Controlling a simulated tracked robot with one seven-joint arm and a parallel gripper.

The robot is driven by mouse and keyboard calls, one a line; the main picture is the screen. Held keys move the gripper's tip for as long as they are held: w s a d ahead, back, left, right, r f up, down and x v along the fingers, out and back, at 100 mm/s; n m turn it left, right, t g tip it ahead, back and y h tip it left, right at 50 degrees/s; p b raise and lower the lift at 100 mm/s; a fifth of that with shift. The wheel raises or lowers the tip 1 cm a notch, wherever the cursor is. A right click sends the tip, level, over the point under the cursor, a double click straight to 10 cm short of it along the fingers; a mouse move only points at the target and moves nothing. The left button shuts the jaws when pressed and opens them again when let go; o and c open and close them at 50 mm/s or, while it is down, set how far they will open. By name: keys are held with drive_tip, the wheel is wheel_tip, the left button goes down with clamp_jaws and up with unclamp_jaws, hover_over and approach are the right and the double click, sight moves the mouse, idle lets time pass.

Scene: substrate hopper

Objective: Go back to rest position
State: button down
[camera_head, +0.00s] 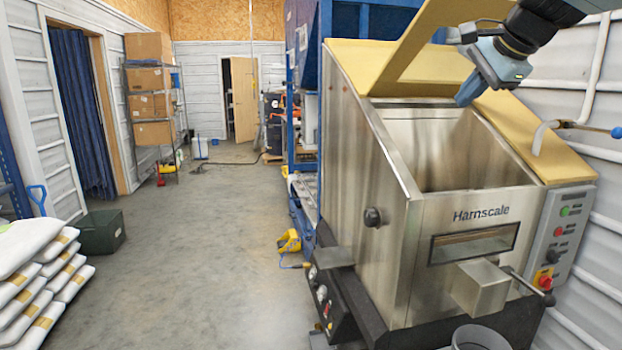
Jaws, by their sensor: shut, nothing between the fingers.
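The steel hopper (385,215) marked "Harnscale" stands at the right, with its top open. Its yellow lid (412,45) is raised and tilted at the back of the opening. My gripper (466,98) hangs over the right part of the opening, pointing down and left, close to the yellow rim. Its fingertips look closed together with nothing held. Whether it touches the lid or rim I cannot tell. My arm comes in from the top right corner.
A control panel (562,232) and a lever (545,297) are on the hopper's front right. Pipes run along the right wall. White sacks (35,265) are stacked at the left. Boxes on a shelf (150,90) stand further back. The floor (200,260) between is largely clear.

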drive_tip(key=s+a+f+n+g+h, duration=0.1)
drive_tip(key=s+a+f+n, duration=0.2)
drive_tip(key=s+f+n, duration=0.4)
drive_tip(key=s+a+f+n+g+h, duration=0.1)
drive_tip(key=s+a+f+n+g, duration=0.1)
drive_tip(key=s+f+n, duration=0.5)
drive_tip(key=s+a+f, duration=0.1)
drive_tip(key=s+f, duration=0.3)
drive_tip(key=f, duration=0.4)
drive_tip(key=shift+f, duration=0.35)
drive_tip(key=shift+w+a, duration=0.1)
